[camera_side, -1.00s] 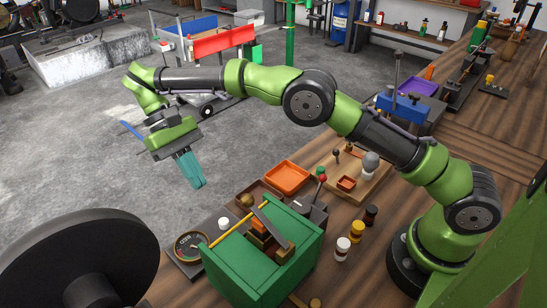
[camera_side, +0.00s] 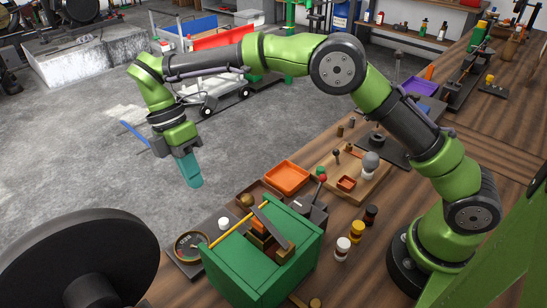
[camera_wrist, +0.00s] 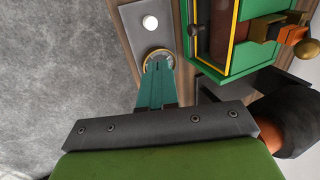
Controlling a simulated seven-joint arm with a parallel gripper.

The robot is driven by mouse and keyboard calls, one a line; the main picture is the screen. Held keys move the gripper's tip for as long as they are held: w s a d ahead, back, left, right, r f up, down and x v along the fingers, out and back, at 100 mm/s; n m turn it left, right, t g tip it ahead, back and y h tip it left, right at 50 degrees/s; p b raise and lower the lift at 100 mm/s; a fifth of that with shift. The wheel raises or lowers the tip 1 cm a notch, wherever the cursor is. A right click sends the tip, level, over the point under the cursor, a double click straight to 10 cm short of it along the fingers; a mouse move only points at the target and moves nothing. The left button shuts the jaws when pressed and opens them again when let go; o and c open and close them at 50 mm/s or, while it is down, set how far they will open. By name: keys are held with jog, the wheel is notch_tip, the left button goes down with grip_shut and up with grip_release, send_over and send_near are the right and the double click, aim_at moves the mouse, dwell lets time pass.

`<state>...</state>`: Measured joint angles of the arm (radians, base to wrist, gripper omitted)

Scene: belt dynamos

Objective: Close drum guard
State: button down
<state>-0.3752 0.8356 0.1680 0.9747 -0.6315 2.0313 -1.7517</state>
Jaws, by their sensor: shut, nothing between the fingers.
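A green box (camera_side: 255,272) with an open top stands at the front edge of the bench. A yellow-edged strip (camera_side: 226,230) runs along its left side, and a grey bar with wooden blocks (camera_side: 262,234) shows inside. In the wrist view the green box (camera_wrist: 198,62) with its yellow edging is at upper right. I cannot tell for sure which part is the drum guard. My gripper (camera_side: 191,180) has teal fingers, shut and empty, pointing down in the air beyond the box. In the wrist view its fingertips (camera_wrist: 158,68) overlap a round gauge.
The round gauge (camera_side: 190,247) and a white knob (camera_side: 224,223) sit left of the box. An orange tray (camera_side: 287,178) and small bottles (camera_side: 343,248) stand nearby. A large black wheel (camera_side: 75,260) fills the lower left. Open floor (camera_side: 90,170) lies beyond the bench.

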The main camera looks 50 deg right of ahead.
jog(key=x, duration=0.8)
jog(key=shift+s+f, duration=0.15)
jog(key=shift+f, duration=0.05)
jog(key=s, duration=0.3)
jog(key=shift+f, duration=0.35)
jog(key=shift+s, duration=0.6)
jog(key=shift+f, duration=0.1)
jog(key=shift+s+f+g, duration=0.25)
jog(key=shift+s+g, duration=0.25)
jog(key=shift+s, duration=0.2)
